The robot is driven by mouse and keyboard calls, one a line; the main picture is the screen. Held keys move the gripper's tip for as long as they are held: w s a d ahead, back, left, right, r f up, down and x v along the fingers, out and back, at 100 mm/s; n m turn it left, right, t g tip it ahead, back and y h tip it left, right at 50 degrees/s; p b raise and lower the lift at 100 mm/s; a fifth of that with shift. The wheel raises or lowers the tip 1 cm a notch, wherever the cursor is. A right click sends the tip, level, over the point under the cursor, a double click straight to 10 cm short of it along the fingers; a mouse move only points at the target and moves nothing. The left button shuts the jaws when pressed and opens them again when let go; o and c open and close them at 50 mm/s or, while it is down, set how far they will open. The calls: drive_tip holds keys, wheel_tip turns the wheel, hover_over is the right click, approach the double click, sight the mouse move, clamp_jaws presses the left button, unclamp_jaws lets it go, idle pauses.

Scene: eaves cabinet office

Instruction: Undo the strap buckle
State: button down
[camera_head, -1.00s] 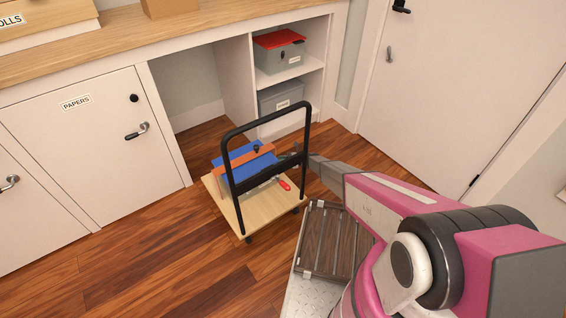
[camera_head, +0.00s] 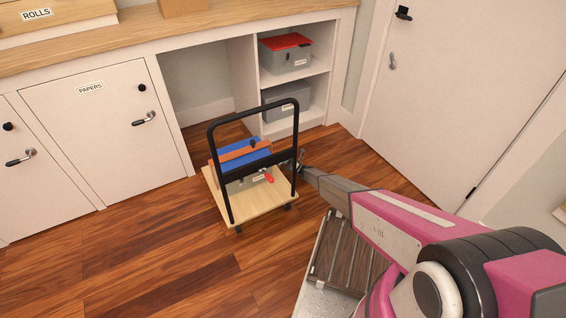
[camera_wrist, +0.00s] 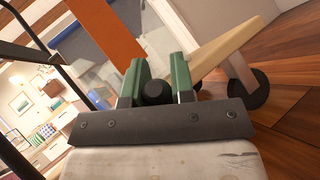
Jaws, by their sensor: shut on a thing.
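An orange strap (camera_head: 238,153) runs over a blue item (camera_head: 228,160) and a grey box (camera_head: 243,184) on a wooden-topped cart (camera_head: 262,203). A small black piece, apparently the buckle (camera_head: 253,143), sits on top of the strap. My gripper (camera_head: 291,159) is low at the right post of the cart's black handle, to the right of the load. In the wrist view my gripper (camera_wrist: 157,92) has its green fingers closed around a black rounded part (camera_wrist: 155,91). I cannot tell what this part belongs to. The strap (camera_wrist: 115,38) shows just behind it.
The black handle frame (camera_head: 213,160) stands between me and the load. A red-tipped piece (camera_head: 269,178) shows beside the grey box. A white cabinet (camera_head: 105,130) and open shelves (camera_head: 290,85) stand behind. Wooden floor (camera_head: 130,260) is clear at the front left.

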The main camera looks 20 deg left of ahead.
drive_tip(key=shift+w+d+f+m+t+y, duration=0.1)
drive_tip(key=shift+w+f+m+t+y, duration=0.1)
drive_tip(key=shift+m+t+y, duration=0.3)
drive_tip(key=shift+m, duration=0.3)
